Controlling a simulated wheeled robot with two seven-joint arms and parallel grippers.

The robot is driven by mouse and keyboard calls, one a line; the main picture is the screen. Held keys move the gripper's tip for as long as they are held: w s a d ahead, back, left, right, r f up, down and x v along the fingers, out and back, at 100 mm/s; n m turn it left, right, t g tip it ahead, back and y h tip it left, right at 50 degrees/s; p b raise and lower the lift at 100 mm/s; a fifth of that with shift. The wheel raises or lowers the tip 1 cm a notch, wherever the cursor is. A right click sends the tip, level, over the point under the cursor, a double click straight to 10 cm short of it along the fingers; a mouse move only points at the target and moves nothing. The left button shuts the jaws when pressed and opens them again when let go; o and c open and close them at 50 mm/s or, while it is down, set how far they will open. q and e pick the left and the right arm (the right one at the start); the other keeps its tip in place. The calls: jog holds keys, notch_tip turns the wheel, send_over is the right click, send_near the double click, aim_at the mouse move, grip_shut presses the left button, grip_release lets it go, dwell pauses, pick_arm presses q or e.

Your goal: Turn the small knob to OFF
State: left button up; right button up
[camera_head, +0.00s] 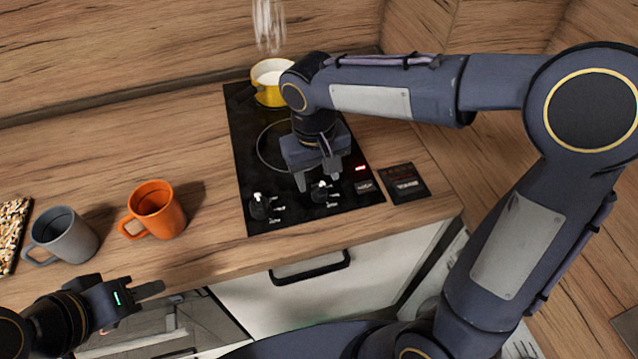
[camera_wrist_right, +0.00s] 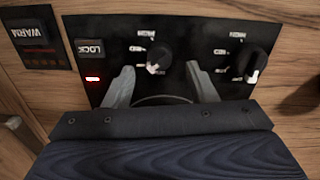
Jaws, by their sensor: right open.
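The black cooktop (camera_head: 250,160) has two black knobs along its front edge. The right knob (camera_head: 322,191) is just below my right gripper (camera_head: 318,178), which is open and points down at it. In the right wrist view, this knob (camera_wrist_right: 158,58) lies between and just beyond the open fingertips (camera_wrist_right: 160,72), with no clear contact. The left knob (camera_head: 262,206) stands apart; it also shows in the right wrist view (camera_wrist_right: 252,64). I cannot tell which knob is the smaller, and the markings are too small to read. My left gripper (camera_head: 145,296) is low at the left, apart from the cooktop.
A yellow pot (camera_head: 268,94) sits at the cooktop's back. A red light (camera_head: 361,168) glows right of the knobs, near a LOCK panel (camera_wrist_right: 90,48) and a WARM panel (camera_head: 405,183). Orange (camera_head: 157,209) and grey (camera_head: 66,236) mugs stand left. A drawer handle (camera_head: 310,267) is below.

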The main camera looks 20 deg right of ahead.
aim_at(319, 187)
jog(key=shift+d+f, duration=0.1)
jog(key=shift+f, duration=1.9)
jog(key=c, duration=1)
jog(key=shift+o, duration=0.2)
jog(key=shift+n, duration=0.3)
jog(key=n, duration=0.4)
jog(key=shift+p, duration=0.35)
jog(key=n+p, duration=0.1)
jog(key=n, duration=0.4)
jog(key=shift+t, duration=0.3)
jog(key=shift+n, duration=0.3)
